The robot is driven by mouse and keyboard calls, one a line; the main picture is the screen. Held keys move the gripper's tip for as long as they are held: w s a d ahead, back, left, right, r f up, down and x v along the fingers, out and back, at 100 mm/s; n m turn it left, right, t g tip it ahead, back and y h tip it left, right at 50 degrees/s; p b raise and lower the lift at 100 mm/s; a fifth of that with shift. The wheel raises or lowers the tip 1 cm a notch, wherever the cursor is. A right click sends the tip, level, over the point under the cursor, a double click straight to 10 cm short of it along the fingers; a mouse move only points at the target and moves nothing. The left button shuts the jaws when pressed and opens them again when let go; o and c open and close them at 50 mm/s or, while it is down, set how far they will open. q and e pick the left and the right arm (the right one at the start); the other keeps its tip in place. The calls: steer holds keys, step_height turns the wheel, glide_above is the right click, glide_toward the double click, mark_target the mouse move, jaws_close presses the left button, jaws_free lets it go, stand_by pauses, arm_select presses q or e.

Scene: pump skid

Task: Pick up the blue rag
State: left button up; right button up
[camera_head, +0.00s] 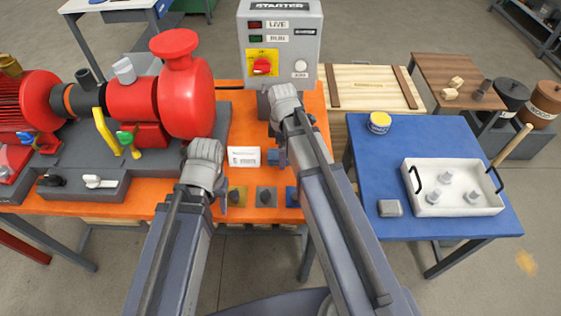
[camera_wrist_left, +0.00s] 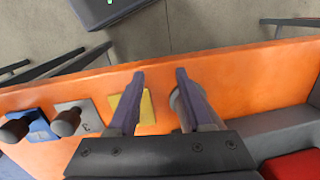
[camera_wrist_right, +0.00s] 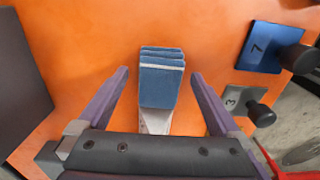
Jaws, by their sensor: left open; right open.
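The blue rag (camera_wrist_right: 160,82) is a folded stack with a pale stripe, lying on the orange table (camera_wrist_right: 90,35). In the right wrist view it lies between the two spread fingers of my right gripper (camera_wrist_right: 158,70), with a gap on each side. That gripper is open and holds nothing. In the head view my right arm hides most of this spot. My left gripper (camera_wrist_left: 158,73) is open and empty over the front strip of the orange table, close to a yellow plate (camera_wrist_left: 143,107). It also shows in the head view (camera_head: 221,188).
A white card or box (camera_head: 243,156) stands between my arms. Numbered plates with dark knobs, including a blue one (camera_wrist_right: 266,45), line the table's front. The red pump (camera_head: 185,95) is left, the starter box (camera_head: 280,45) behind. A blue table (camera_head: 380,160) with a white tray (camera_head: 450,208) is right.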

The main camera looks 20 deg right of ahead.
arm_select(q)
steer(key=shift+r, duration=0.1)
arm_select(e)
steer(key=c, duration=1.5)
steer(key=shift+r, duration=0.1)
arm_select(q)
steer(key=shift+r, duration=0.1)
arm_select(e)
steer(key=shift+r, duration=0.1)
arm_select(q)
step_height(320, 180, up, 10)
steer(key=p, duration=1)
arm_select(e)
step_height(320, 180, up, 10)
